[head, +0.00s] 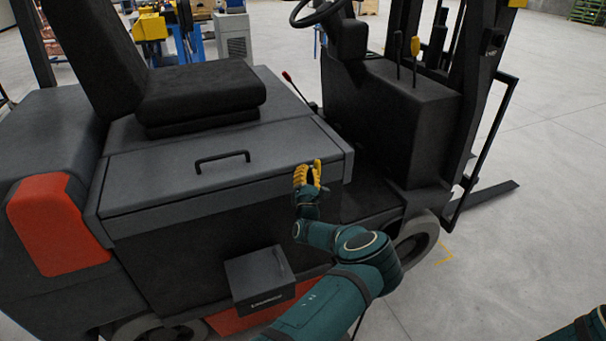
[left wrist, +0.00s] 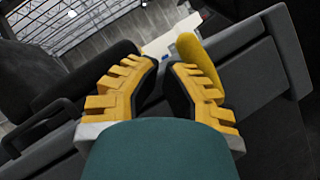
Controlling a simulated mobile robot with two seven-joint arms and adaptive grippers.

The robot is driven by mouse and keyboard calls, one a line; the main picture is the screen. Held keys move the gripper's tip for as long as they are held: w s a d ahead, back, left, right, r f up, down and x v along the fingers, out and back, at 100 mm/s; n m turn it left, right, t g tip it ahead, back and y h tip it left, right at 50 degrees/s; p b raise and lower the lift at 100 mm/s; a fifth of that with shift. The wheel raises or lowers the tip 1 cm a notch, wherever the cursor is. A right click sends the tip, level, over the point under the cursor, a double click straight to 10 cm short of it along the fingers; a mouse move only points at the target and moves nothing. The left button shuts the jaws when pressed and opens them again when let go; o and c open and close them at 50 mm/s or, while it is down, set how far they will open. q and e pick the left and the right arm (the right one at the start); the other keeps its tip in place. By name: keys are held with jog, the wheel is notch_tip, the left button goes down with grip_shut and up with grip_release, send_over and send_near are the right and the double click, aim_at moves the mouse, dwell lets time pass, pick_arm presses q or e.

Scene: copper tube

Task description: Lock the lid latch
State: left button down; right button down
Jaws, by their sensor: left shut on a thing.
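The lid (head: 150,175) is a long grey cover on the side of a dark forklift, with a black bar handle (head: 222,157) on top. It looks closed. My left gripper (head: 308,176) is at the lid's front edge, near its right end. In the left wrist view its yellow ribbed fingers (left wrist: 166,80) are close together. A smooth, rounded yellow piece (left wrist: 197,52), which looks like the lid latch, stands beside the right finger's tip. The fingers hide most of the contact. My right gripper is not in view.
A black seat (head: 200,90) stands behind the lid. The steering column and dark console (head: 390,110) rise to the right. A small dark box (head: 259,280) sticks out below the lid. The floor at the right is mostly clear.

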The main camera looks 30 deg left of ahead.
pick_arm(q)
jog(key=shift+w+d+r, duration=0.25)
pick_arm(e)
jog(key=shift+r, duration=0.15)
